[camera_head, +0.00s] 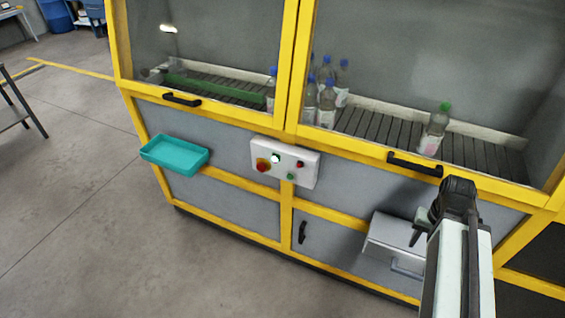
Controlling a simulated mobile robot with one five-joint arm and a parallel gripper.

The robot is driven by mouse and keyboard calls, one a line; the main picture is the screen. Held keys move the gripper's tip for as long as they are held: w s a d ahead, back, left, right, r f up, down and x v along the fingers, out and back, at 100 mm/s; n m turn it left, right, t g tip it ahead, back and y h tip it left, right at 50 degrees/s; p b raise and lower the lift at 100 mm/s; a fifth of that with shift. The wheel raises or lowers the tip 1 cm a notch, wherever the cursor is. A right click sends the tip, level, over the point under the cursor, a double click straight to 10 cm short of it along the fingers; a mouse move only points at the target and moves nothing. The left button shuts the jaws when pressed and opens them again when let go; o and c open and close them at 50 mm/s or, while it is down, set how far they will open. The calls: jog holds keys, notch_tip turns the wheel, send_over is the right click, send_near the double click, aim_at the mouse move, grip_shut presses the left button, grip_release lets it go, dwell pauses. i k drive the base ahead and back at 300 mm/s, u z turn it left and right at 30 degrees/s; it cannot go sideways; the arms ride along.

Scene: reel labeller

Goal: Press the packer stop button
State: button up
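A white control box (313,172) is fixed to the front of the yellow-framed machine, below the windows. It carries a large red button (262,165) at the left, a white button or lamp (276,158), a small red button (299,164) at the right and a green button (290,177) at the lower middle. Any labels are too small to read, so I cannot tell which is the packer stop. My gripper (420,229) is at the lower right, apart from the box and to its right. Its fingers are partly hidden by my arm, and their opening cannot be made out.
A teal tray (147,155) juts from the machine at the left. A grey box (385,232) sticks out low, near my gripper. Black handles (182,99) (414,165) stand out from the doors. Bottles (434,130) stand behind glass. The floor at left is mostly clear.

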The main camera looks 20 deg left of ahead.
aim_at(261, 167)
jog(key=u, duration=3.85)
jog(key=i, duration=0.4)
jog(key=u, duration=0.25)
